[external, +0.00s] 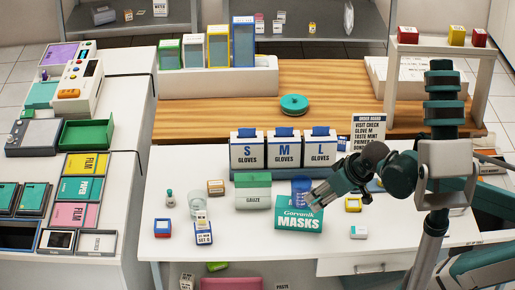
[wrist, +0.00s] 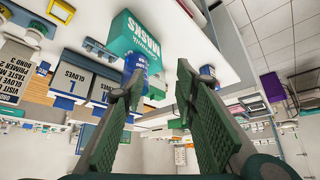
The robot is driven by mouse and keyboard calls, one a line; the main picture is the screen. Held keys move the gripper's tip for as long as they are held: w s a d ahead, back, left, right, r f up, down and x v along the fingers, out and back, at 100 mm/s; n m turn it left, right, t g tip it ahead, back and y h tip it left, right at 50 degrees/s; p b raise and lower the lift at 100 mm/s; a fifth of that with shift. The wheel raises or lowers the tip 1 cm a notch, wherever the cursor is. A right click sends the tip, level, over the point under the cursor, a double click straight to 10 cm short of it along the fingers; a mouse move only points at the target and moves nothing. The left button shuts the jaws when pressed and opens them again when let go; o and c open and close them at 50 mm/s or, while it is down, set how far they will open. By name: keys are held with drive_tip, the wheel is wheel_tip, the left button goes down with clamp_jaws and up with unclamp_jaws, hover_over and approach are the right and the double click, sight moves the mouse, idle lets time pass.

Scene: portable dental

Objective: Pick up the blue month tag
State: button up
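I cannot read any label that settles which thing is the blue month tag. My gripper (external: 314,200) is above the table near the teal masks box (external: 298,218) and a blue cup (external: 300,188). In the wrist view my gripper (wrist: 160,82) is open, with nothing between its fingers. The cup (wrist: 135,60) and masks box (wrist: 148,38) lie beyond the left finger.
Glove boxes (external: 280,150) and a gauze box (external: 253,196) stand behind. A clear glass (external: 194,204) is left of the gauze box. A yellow block (external: 353,204) and a white-and-teal block (external: 358,232) sit at right.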

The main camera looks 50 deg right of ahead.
drive_tip(key=w+d+r+m+g+p, duration=0.4)
drive_tip(key=w+d+r, duration=0.4)
drive_tip(key=w+d, duration=0.45)
drive_tip(key=m+g+p, duration=0.3)
drive_tip(key=m+p, duration=0.4)
drive_tip(key=p, duration=0.3)
hover_over(342, 143)
wheel_tip(342, 143, down, 9)
drive_tip(key=f, duration=1.2)
drive_tip(key=shift+w+d+f, duration=0.2)
drive_tip(key=shift+w+d, duration=0.1)
drive_tip(key=shift+d, duration=0.05)
drive_tip(key=shift+f, duration=0.45)
drive_tip(key=shift+f, duration=1.3)
